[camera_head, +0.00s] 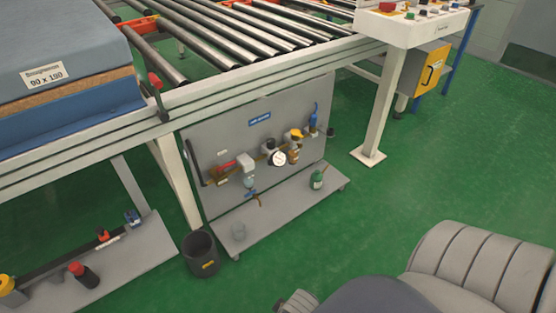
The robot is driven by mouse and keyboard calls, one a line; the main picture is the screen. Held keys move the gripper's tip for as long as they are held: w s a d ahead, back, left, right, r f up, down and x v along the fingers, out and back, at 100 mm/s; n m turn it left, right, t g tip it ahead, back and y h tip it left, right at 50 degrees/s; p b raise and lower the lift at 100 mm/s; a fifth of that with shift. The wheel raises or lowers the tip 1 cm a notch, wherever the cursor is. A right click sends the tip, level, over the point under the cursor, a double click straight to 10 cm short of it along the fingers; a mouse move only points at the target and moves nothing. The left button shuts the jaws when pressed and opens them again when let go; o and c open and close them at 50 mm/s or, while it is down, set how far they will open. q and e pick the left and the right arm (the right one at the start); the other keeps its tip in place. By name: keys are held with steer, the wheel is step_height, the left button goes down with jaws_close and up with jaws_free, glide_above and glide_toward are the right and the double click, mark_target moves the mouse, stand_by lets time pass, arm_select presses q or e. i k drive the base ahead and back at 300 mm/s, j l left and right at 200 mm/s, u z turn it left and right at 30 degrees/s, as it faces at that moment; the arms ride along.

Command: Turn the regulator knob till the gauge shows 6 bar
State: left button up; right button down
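The air unit panel (225,135) is a grey upright board under the roller conveyor, with a blue label on it. A round white gauge (279,158) sits in the middle of its row of fittings. Its needle and numbers are too small to read. A dark knob-like top (268,146) sits just left of and above the gauge; I cannot tell for certain that it is the regulator knob. A fitting with a yellow top (296,135) stands right of the gauge. Neither of my grippers is visible; only parts of my own body show at the lower right.
A grey shelf (285,213) juts out below the panel, with a green can (318,179) on it. A black bin (200,254) stands left of it. A white control-desk post (382,105) stands right. Green floor (350,225) in front is clear.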

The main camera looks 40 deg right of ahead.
mark_target(270, 141)
steer(key=z, duration=1.25)
